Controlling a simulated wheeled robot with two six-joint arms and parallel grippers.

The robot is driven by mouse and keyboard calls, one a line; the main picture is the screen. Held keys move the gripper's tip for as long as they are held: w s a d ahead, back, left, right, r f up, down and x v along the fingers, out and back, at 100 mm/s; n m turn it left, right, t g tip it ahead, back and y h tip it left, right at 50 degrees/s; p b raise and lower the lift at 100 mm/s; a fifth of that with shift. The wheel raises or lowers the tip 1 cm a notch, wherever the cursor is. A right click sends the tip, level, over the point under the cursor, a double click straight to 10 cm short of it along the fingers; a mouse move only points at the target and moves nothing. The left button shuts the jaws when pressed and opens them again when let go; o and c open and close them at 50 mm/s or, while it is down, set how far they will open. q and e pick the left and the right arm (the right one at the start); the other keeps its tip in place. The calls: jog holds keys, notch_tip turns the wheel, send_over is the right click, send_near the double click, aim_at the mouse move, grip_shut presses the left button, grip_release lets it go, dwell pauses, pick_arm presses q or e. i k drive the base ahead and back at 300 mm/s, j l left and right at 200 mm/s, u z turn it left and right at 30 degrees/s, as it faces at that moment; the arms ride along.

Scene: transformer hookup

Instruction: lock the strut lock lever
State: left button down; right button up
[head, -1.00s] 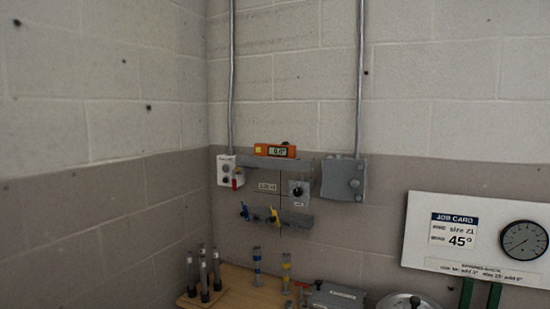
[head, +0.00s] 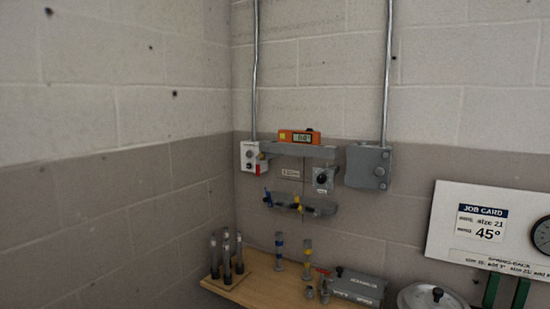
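No part is clearly marked as the strut lock lever. A small red lever-like part (head: 258,169) hangs at the white box (head: 249,153) at the left end of the grey wall rail (head: 313,151). A small grey plate with a black knob (head: 322,178) sits under the rail's right end. Lever positions are too small to read. Neither of my grippers is in view.
An orange digital level (head: 299,137) sits on the rail. A grey box (head: 368,167) is on the wall to the right. Below, a wooden bench (head: 258,288) holds dark upright rods (head: 226,258), blue- and yellow-banded posts and a grey case (head: 357,287). A job card (head: 482,222) is at right.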

aim_at(257, 158)
jog(key=i+j, duration=0.25)
jog(key=j, duration=0.15)
jog(key=i+j, duration=0.25)
jog(key=j, duration=0.15)
jog(key=i+j, duration=0.55)
jog(key=j, duration=0.2)
jog(key=i+j, duration=0.1)
jog(key=j, duration=0.45)
jog(key=i+z, duration=0.05)
